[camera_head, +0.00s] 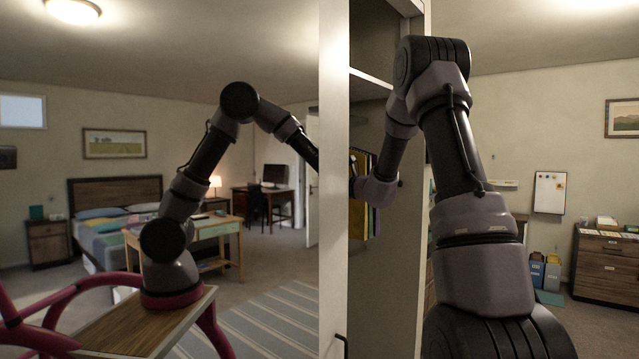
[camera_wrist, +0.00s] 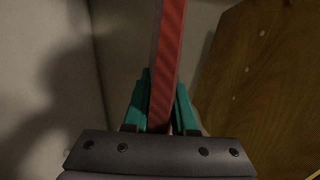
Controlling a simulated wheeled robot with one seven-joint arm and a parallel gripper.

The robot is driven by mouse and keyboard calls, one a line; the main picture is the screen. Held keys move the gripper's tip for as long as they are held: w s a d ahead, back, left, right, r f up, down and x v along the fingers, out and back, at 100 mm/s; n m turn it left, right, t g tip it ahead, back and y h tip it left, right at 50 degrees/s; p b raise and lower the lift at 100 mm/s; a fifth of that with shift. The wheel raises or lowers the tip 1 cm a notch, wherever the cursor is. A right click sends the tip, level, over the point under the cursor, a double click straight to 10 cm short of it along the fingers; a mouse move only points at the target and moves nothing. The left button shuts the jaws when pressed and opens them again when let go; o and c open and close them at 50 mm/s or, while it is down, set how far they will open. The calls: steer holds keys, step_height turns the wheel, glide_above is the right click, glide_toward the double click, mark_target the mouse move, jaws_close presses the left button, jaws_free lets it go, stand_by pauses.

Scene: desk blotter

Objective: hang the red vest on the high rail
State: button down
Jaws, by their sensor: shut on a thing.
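My gripper (camera_wrist: 161,105), with teal fingers, is shut on the red vest (camera_wrist: 170,45) in the wrist view. The vest shows there only as a narrow red strip, seen nearly edge-on and running up out of the picture from between the fingers. The rest of its shape is out of view. In the head view my arm rises at the right and bends down to the left, into the tall cabinet. My gripper and the vest are hidden there behind the pale upright panel (camera_head: 334,120). I cannot make out the high rail in either view.
In the wrist view, a brown wooden panel (camera_wrist: 262,85) stands close at right and a plain pale surface (camera_wrist: 65,70) at left.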

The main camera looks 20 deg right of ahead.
steer(key=shift+f, duration=0.25)
